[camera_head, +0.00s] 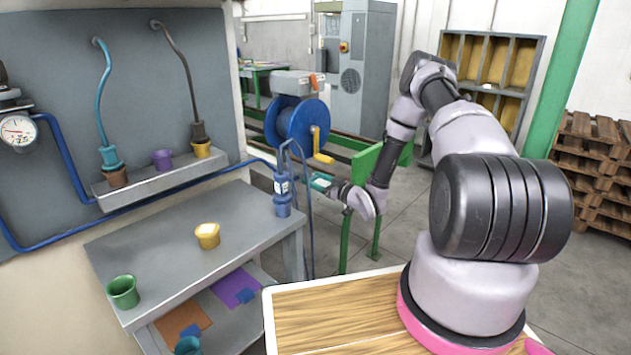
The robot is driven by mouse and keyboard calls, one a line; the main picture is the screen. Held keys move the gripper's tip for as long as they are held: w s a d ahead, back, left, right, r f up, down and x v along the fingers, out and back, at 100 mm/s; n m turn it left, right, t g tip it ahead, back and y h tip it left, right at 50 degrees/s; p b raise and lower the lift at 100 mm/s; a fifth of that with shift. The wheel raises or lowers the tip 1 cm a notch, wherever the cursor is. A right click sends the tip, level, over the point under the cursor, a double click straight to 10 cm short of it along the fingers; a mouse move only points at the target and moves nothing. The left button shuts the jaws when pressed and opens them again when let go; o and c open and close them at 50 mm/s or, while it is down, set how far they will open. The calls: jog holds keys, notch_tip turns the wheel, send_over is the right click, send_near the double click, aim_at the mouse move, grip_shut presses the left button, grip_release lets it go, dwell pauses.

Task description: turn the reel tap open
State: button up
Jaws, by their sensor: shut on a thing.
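The blue hose reel (297,122) stands behind the grey bench's right end, with a yellow crank-like handle (321,146) on its right side. I cannot tell for sure which part is its tap. My gripper (311,181), with teal parts, is low in front of the reel, below the yellow handle, and points left. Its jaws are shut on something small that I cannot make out. A thin blue hose (308,235) hangs just left of the fingertips. A blue fitting with a white label (282,186) stands at the bench corner, left of my gripper.
The grey bench (185,255) carries a yellow cup (207,235) and a green cup (123,291). A blue pipe (65,155) leaves the gauge (18,130). A green post (372,190) stands near my arm.

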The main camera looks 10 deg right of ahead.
jog(key=o, duration=1.3)
jog(key=v, duration=1.1)
jog(key=shift+a, duration=0.1)
